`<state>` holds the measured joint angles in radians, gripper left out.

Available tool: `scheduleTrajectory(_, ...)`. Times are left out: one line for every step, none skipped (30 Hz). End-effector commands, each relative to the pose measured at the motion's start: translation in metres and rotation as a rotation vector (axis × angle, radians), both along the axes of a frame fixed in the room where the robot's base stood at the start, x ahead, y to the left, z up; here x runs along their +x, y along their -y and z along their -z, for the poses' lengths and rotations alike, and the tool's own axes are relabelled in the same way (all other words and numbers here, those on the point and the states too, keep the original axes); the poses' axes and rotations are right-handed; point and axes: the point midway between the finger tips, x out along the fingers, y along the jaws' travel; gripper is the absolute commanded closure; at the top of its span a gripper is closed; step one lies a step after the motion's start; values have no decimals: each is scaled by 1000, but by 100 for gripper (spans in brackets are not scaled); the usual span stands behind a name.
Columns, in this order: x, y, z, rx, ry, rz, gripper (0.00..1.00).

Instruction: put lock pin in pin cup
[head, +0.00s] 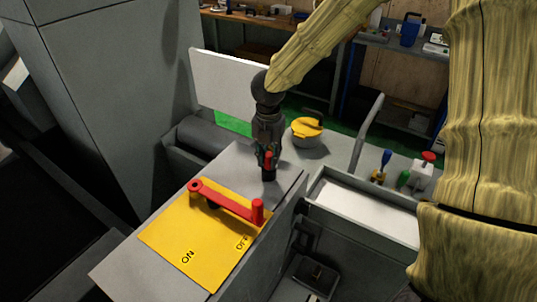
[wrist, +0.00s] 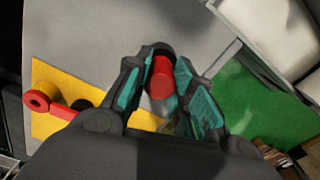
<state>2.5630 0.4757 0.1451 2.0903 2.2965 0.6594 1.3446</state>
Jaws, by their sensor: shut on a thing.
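My gripper (head: 267,157) points down over the grey top beside the yellow ON/OFF plate, near the top's far right corner. It is shut on the red lock pin (wrist: 161,78), which shows between the two teal-lined fingers in the wrist view. A short black piece, which looks like the pin cup (head: 268,175), is directly below the fingers. Its dark rim (wrist: 160,47) shows around the pin's far end in the wrist view. The pin looks upright and in line with the cup. How deep its lower end sits is hidden.
The yellow plate (head: 190,238) carries a red lever (head: 227,201) just left of my gripper. A yellow-lidded round pot (head: 307,130) stands behind on the right. A grey bin (head: 365,207) lies right of the top's edge. Bare grey surface lies around the cup.

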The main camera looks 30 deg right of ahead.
Motion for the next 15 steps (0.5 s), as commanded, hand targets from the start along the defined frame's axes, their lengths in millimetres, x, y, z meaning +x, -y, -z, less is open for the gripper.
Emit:
scheduleTrajectory(0, 0, -1, 0, 1, 0, 100)
scheduleTrajectory(0, 0, -1, 0, 1, 0, 100)
scheduleTrajectory(0, 0, -1, 0, 1, 0, 100)
scheduleTrajectory(0, 0, -1, 0, 1, 0, 100)
scheduleTrajectory(0, 0, -1, 0, 1, 0, 100)
scheduleTrajectory(0, 0, 0, 0, 1, 0, 100)
scheduleTrajectory(0, 0, -1, 0, 1, 0, 70)
scheduleTrajectory(0, 0, -1, 0, 1, 0, 65)
scheduleTrajectory(0, 0, -1, 0, 1, 0, 58)
scheduleTrajectory(0, 0, -1, 0, 1, 0, 54)
scheduleTrajectory(0, 0, -1, 0, 1, 0, 54)
scheduleTrajectory(0, 0, -1, 0, 1, 0, 54)
scheduleTrajectory(0, 0, -1, 0, 1, 0, 54)
scheduleTrajectory(0, 0, -1, 0, 1, 0, 54)
scheduleTrajectory(0, 0, -1, 0, 1, 0, 54)
